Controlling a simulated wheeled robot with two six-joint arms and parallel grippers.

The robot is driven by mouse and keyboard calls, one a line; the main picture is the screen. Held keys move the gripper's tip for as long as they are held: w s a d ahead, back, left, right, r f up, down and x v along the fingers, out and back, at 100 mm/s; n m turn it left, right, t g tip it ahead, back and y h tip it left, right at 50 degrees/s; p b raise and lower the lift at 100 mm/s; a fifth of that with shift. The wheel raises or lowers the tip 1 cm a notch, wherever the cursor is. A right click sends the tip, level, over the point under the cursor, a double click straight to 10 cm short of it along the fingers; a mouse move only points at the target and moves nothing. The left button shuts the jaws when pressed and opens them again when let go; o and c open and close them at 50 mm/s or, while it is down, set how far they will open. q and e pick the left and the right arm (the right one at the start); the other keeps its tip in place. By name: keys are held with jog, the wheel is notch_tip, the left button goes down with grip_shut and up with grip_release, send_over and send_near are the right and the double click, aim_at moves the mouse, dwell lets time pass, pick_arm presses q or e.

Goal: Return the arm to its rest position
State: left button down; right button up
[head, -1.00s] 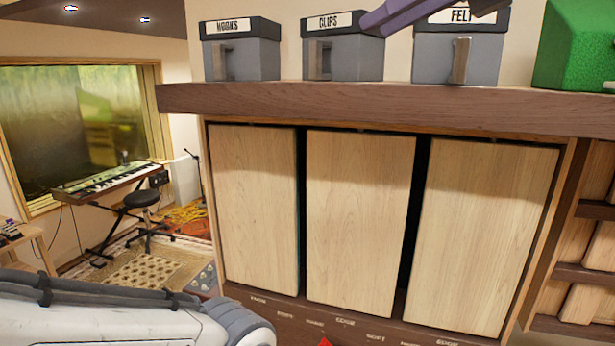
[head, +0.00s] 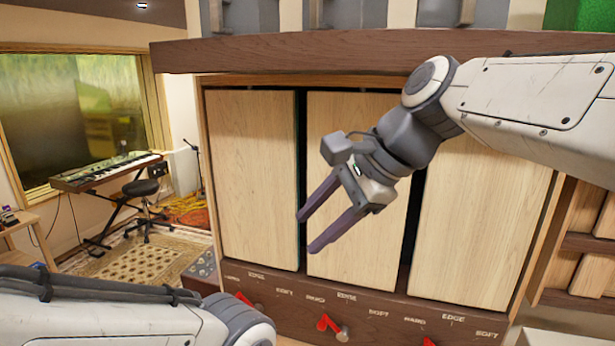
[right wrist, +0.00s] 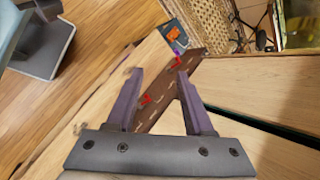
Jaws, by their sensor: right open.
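My right gripper (head: 322,219) is open and empty, with two purple fingers pointing down and left in the head view. It hangs in front of the left and middle wooden panels of the cabinet. In the right wrist view its fingers (right wrist: 158,85) stand apart with nothing between them. My right arm comes in from the upper right. My left arm (head: 130,318) crosses the lower left of the head view; its gripper is out of the picture.
Behind my right arm stands a cabinet with wooden panels (head: 250,180) and a dark shelf (head: 280,52) holding grey boxes (head: 355,14). Below is a labelled strip with red levers (head: 328,324). A keyboard (head: 110,170) and a stool (head: 141,190) stand at the left.

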jog(key=s+d+f+n+g+h+b, duration=0.1)
jog(key=s+f+n+h+b, duration=0.1)
jog(key=s+f+n, duration=0.4)
jog(key=s+d+f+n+g+h+b, duration=0.1)
jog(key=s+f+n, duration=0.4)
jog(key=f, duration=1)
jog(key=s+d+f+n+g+h+b, duration=0.1)
jog(key=s+f+n+b, duration=0.3)
jog(key=f, duration=0.7)
jog(key=s+n+h, duration=0.1)
jog(key=s+n, duration=0.1)
jog(key=n, duration=0.2)
jog(key=shift+s+d+n+h, duration=0.25)
jog(key=shift+s+n+h, duration=0.05)
jog(key=shift+s+h, duration=0.1)
